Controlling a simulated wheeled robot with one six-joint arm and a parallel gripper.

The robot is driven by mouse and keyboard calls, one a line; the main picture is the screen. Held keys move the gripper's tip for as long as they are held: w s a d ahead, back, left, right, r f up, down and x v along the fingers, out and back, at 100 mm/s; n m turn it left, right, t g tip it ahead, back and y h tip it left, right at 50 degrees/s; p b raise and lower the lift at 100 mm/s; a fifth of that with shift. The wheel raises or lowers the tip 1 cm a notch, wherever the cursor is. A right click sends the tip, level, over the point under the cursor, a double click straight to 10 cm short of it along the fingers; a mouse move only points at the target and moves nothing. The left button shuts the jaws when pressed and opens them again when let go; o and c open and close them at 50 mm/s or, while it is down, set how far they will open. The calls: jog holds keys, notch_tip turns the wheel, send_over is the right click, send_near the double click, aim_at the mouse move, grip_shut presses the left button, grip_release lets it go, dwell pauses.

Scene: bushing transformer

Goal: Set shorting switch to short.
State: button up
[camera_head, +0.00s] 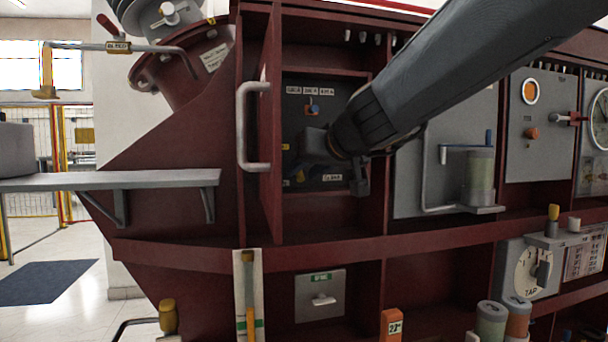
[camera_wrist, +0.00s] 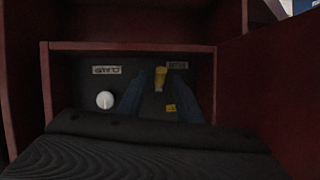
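A dark panel (camera_head: 330,92) sits in an open-fronted bay with a red door at its left. A small yellow lever (camera_wrist: 161,78) on it, which may be the shorting switch, also shows low on the panel in the head view (camera_head: 300,176). It lies between my gripper's (camera_wrist: 174,82) two dark blue fingers, nearer the left one. The fingers stand apart, with a visible gap. Whether a finger touches the lever is unclear. In the head view, my gripper (camera_head: 314,147) reaches into the bay and hides the panel's middle. Labels beside the lever are too small to read.
A white knob (camera_wrist: 105,100) sits left of the fingers in the wrist view, below a label seemingly reading CLAMP. A blue-and-orange switch (camera_head: 312,108) is higher on the panel. The door's white handle (camera_head: 249,125) stands left; red walls flank the bay closely.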

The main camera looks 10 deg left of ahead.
jog(key=shift+w+a+f, duration=0.25)
jog(key=shift+w+a, duration=0.1)
jog(key=shift+w, duration=0.15)
grip_shut()
